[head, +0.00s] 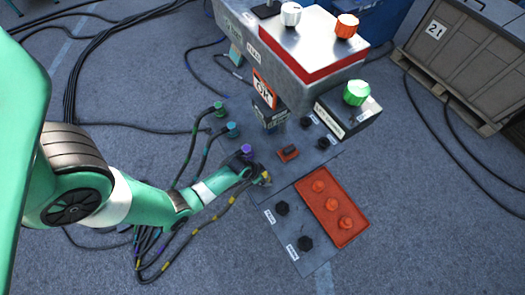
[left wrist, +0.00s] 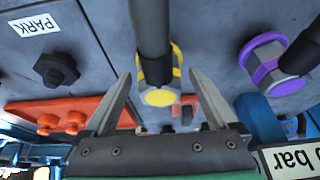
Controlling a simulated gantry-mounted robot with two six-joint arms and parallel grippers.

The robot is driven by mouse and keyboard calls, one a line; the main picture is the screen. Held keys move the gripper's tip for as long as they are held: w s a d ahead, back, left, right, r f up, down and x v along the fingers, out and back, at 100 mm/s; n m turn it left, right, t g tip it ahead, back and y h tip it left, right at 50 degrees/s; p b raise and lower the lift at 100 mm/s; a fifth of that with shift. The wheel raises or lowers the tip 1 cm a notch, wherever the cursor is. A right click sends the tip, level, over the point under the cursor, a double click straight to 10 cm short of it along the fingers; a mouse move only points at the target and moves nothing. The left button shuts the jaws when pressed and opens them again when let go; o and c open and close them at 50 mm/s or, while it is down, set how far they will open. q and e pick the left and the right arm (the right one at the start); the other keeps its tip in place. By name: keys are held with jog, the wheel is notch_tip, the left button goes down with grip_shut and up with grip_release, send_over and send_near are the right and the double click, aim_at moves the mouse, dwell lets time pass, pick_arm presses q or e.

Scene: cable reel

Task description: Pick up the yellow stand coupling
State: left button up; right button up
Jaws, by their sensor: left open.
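The yellow stand coupling (left wrist: 160,92) is a grey hex body with yellow bands and a yellow end face, on a black hose. In the left wrist view it lies between the two fingers of my open left gripper (left wrist: 159,76), with a visible gap on each side. In the head view my left gripper (head: 257,174) is at the left edge of the grey stand, and only a little yellow of the coupling (head: 266,178) shows past it. My right gripper is not in view.
A purple coupling (head: 246,150) sits close beside the gripper; teal (head: 233,130) and green (head: 219,108) ones stand farther back. An orange tray (head: 357,222) with orange caps and black park fittings (head: 305,243) lie to the right. Loose hoses (head: 165,250) lie on the floor.

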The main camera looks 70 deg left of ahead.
pick_arm(q)
jog(key=shift+r, duration=0.1)
jog(key=shift+c, duration=0.3)
grip_shut()
jog(key=shift+r+p, duration=0.5)
notch_tip(320, 180, up, 3)
jog(key=shift+f+p, duration=0.15)
jog(key=shift+p, duration=1.05)
jog(key=s+d+r+p, duration=0.7)
jog(key=d+r+p, duration=0.1)
jog(key=d, duration=0.3)
jog(key=shift+s+d+r, duration=0.35)
jog(key=shift+s+r, duration=0.05)
jog(key=shift+r, duration=0.3)
